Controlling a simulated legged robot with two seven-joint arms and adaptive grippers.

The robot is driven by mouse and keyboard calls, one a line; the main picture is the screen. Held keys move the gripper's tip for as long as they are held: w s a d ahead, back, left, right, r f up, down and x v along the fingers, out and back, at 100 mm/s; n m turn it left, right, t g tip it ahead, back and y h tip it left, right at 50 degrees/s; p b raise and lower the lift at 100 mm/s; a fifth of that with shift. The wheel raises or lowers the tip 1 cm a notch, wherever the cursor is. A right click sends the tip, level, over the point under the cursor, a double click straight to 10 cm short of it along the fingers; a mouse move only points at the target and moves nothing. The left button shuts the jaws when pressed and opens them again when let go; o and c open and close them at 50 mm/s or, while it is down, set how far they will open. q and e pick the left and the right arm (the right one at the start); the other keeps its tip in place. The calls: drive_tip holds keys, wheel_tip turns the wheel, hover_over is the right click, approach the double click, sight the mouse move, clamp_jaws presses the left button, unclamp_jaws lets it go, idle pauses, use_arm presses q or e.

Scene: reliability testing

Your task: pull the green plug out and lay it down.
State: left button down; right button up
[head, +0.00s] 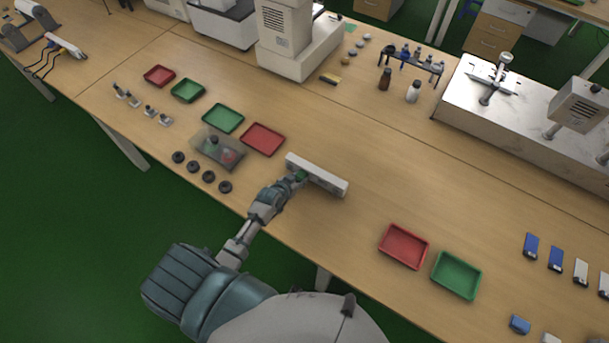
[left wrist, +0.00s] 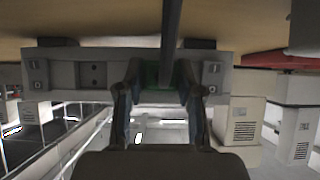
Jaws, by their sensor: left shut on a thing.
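A white power strip (head: 327,180) lies on the wooden table near its front edge. A green plug (head: 301,175) sits at the strip's left part, between my left gripper's fingers. My left gripper (head: 298,178) is shut on the green plug. In the left wrist view the strip (left wrist: 92,75) spans the picture and the green plug (left wrist: 150,75) shows between the two fingers (left wrist: 160,88). A dark bar crosses in front of part of the plug there. I cannot tell whether the plug is still seated in its socket. My right gripper is not in view.
Red (head: 262,139) and green (head: 223,118) trays lie left of the strip, beside a clear box (head: 217,149) and several black round pieces (head: 209,177). Another red tray (head: 404,246) and green tray (head: 456,275) lie to the right.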

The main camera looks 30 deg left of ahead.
use_arm(q)
drive_tip(key=shift+a+r, duration=0.1)
drive_tip(key=shift+r, duration=0.05)
drive_tip(key=shift+a, duration=0.1)
drive_tip(key=shift+s+a, duration=0.2)
drive_tip(key=shift+a, duration=0.1)
drive_tip(key=shift+s+p, duration=0.35)
drive_tip(key=shift+p, duration=0.05)
drive_tip(key=shift+s, duration=0.5)
drive_tip(key=shift+s+a+f+p, duration=0.2)
drive_tip(key=shift+s+a+p, duration=0.05)
drive_tip(key=shift+s+p, duration=0.3)
drive_tip(key=shift+s+d+r, duration=0.1)
drive_tip(key=shift+s+d, duration=0.2)
drive_tip(key=shift+s, duration=0.1)
drive_tip(key=shift+s+p, duration=0.35)
drive_tip(key=shift+p, duration=0.05)
drive_tip(key=shift+s, duration=0.1)
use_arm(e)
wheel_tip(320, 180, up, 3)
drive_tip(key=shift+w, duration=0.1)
use_arm(q)
drive_tip(key=shift+a, duration=0.15)
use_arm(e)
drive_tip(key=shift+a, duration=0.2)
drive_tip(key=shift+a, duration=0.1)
